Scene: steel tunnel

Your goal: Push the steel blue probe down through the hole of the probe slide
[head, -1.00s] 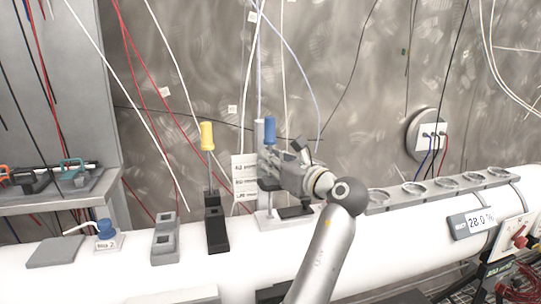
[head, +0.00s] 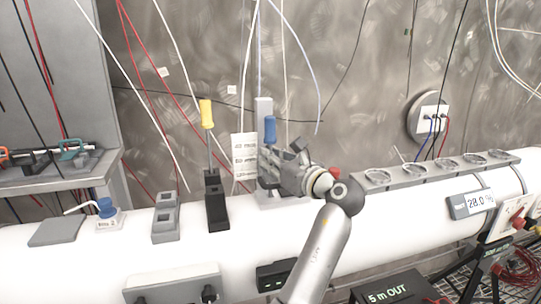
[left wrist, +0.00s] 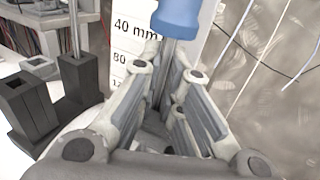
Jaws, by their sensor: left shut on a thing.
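The steel blue probe shows its blue handle (head: 270,130) upright in the head view, beside the grey post of the probe slide (head: 264,106). My left gripper (head: 270,172) is shut on the probe's shaft below the handle, low and close to the slide's base. In the left wrist view the blue handle (left wrist: 178,18) rises above my left gripper (left wrist: 168,95), with the shaft between the fingers. The hole and the probe's tip are hidden behind the gripper. My right gripper is not in view.
A yellow-handled tool (head: 206,113) stands upright in a black holder (head: 216,203) to the left. A grey two-hole block (head: 166,217) is beside it. A white scale card (head: 244,156) stands behind. A rack of round openings (head: 444,166) lies along the white pipe at right.

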